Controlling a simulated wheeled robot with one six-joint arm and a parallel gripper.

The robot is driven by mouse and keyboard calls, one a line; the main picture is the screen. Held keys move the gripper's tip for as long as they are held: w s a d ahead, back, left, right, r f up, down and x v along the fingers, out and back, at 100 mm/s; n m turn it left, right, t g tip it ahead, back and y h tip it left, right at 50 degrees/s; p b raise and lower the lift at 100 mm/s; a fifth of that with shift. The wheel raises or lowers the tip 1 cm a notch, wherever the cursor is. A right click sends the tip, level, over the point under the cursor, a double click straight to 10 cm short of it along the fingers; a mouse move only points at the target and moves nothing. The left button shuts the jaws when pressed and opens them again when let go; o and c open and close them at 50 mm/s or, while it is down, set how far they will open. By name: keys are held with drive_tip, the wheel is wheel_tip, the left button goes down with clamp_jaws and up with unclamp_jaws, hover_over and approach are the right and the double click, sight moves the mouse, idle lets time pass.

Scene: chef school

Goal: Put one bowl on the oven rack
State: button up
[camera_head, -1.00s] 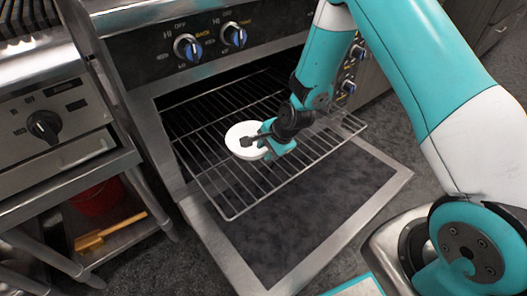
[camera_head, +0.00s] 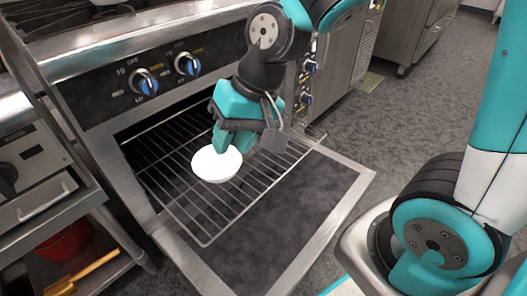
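A white bowl (camera_head: 216,168) sits upright on the wire oven rack (camera_head: 207,236), toward its left-middle part. The rack is pulled out of the oven, above the open door. My gripper (camera_head: 232,147) points down at the bowl's back right edge, in front of the rack's rear part.
The open oven door (camera_head: 290,215) lies flat below the rack. The control panel with blue knobs (camera_head: 144,82) is above the oven opening. A steel cart at left holds a red container (camera_head: 65,243) and a yellow-handled tool (camera_head: 88,270).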

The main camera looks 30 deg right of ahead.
drive_tip(key=s+r+n+g, duration=0.1)
drive_tip(key=s+r+n, duration=0.4)
drive_tip(key=s, duration=0.5)
drive_tip(key=n, duration=0.2)
drive_tip(key=shift+s+n, duration=0.25)
drive_tip(key=shift+n, duration=0.05)
